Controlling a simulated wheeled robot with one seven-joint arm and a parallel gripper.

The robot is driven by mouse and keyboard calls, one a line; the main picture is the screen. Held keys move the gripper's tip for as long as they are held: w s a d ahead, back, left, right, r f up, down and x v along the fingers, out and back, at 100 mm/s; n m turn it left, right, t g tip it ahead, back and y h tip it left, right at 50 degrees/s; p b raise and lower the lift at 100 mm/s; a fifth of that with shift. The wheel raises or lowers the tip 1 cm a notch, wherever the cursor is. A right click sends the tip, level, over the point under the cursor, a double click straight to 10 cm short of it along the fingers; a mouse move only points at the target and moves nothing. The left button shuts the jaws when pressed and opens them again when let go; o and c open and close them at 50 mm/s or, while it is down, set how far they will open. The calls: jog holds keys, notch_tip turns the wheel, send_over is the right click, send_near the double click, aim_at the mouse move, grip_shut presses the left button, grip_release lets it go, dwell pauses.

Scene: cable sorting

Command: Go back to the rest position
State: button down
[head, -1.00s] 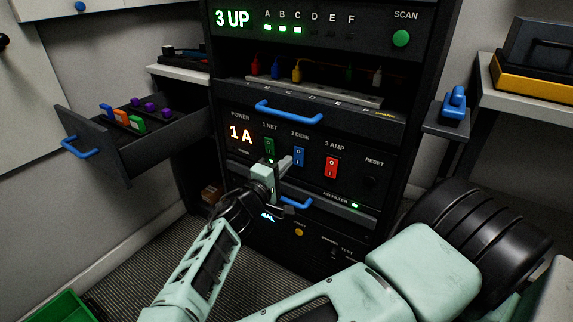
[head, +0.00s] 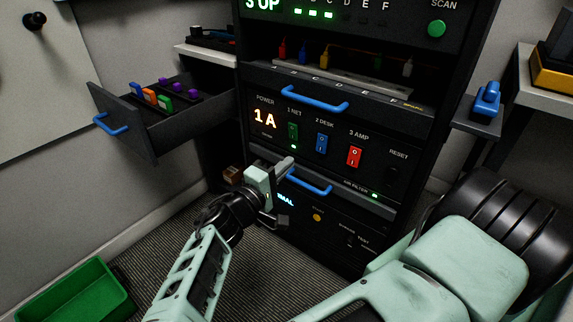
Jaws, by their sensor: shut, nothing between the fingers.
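My gripper (head: 286,190) is shut and empty in the middle of the head view. It is in front of the lower part of the black equipment rack (head: 320,75), close to the lower blue handle (head: 310,182). Whether it touches that handle I cannot tell. My pale green arm reaches up to it from the bottom of the view.
An open drawer (head: 190,122) with coloured pieces juts out at the left. A green bin (head: 75,295) stands on the floor at the lower left. A shelf with a blue object (head: 487,99) is at the right.

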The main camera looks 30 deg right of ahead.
dwell(0.3)
jog(key=s+d+f+g+y, duration=0.1)
jog(key=s+f+g+y, duration=0.5)
jog(key=s+f+g, duration=0.4)
jog(key=s+a+r+y, duration=0.5)
jog(key=s+a+y, duration=0.25)
jog(key=a, duration=0.25)
jog(key=s+a+r+n+t+y, duration=0.2)
jog(key=a+r+y, duration=0.1)
jog(key=r, duration=0.5)
jog(key=s+a+r+n+t+y, duration=0.2)
jog(key=a+r, duration=0.1)
jog(key=r, duration=0.4)
notch_tip(320, 180, up, 26)
jog(key=p, duration=2.5)
jog(key=shift+s+a+f+p, duration=0.15)
jog(key=shift+a+p, duration=0.1)
jog(key=shift+p, duration=0.05)
